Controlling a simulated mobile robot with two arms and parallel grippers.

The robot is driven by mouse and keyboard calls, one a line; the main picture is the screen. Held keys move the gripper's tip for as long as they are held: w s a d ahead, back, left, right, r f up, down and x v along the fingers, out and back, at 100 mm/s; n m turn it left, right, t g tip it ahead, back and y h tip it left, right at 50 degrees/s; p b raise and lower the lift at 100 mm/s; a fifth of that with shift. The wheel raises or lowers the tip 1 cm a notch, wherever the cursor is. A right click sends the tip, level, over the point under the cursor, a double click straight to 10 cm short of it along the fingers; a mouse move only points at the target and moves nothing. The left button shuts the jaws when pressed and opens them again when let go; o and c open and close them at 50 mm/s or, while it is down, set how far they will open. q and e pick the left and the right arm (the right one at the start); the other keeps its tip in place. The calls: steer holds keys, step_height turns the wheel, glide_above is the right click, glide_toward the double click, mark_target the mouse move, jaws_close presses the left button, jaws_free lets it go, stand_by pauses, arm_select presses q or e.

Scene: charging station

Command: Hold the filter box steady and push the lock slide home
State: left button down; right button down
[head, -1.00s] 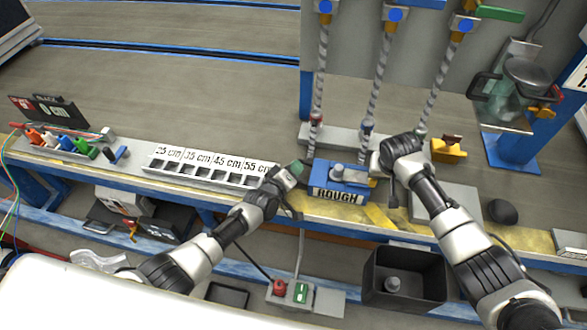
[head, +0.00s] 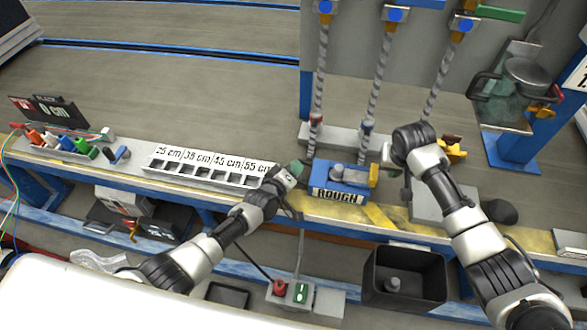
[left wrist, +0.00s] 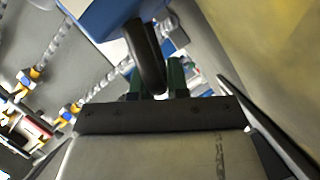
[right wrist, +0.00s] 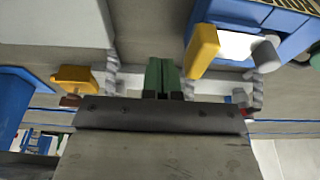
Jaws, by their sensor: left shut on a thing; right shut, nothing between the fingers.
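The blue filter box (head: 340,192), marked ROUGH, sits on the bench in the middle of the head view. My left gripper (head: 296,170) is at its left end. The left wrist view shows my left gripper (left wrist: 155,78) shut on a black curved handle (left wrist: 147,50) beside the blue body. The lock slide's yellow end (head: 374,174) is at the box's right side. In the right wrist view the yellow end (right wrist: 203,48) adjoins a white strip (right wrist: 237,45) on the box. My right gripper (head: 387,154) is shut and empty, right of the yellow end and apart from it.
Twisted hoses (head: 376,85) hang behind the box. A yellow part (head: 452,148) and a grey plate (head: 430,205) lie to the right. A labelled length rack (head: 205,172) stands left. A black bin (head: 405,278) is below the bench front.

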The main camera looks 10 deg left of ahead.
arm_select(q)
steer(key=shift+f, duration=0.1)
arm_select(e)
steer(key=shift+w+v, duration=0.25)
steer(key=shift+v, duration=0.75)
steer(key=shift+w+v, duration=0.25)
steer(key=shift+v, duration=0.8)
steer(key=shift+r, duration=0.1)
arm_select(q)
steer(key=c, duration=1)
jaws_free()
steer(key=shift+c, duration=0.2)
steer(key=shift+s, duration=0.1)
